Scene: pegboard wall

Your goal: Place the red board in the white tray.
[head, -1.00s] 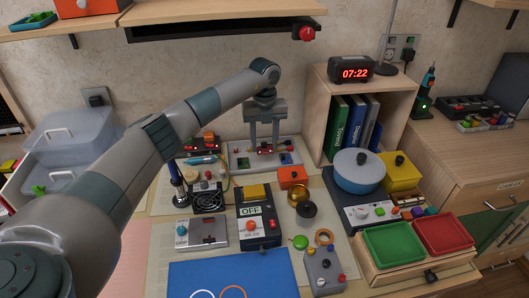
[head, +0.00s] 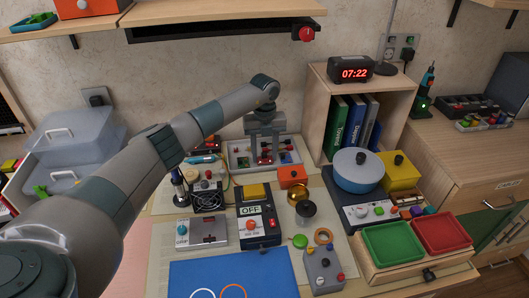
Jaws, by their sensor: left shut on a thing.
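The white tray (head: 233,166) stands at the back of the bench, against the wall, with small coloured boards in it. My left gripper (head: 266,160) points down over the middle of the tray, its fingertips low at the tray. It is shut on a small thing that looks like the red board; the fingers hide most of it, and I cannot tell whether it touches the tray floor. My right gripper is not in view.
In front of the tray stand a black box with a yellow top (head: 254,190), an orange box (head: 292,176) and a brass pot (head: 298,193). A wooden shelf unit with binders (head: 350,125) stands to the right. A blue mat (head: 230,275) lies at the front.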

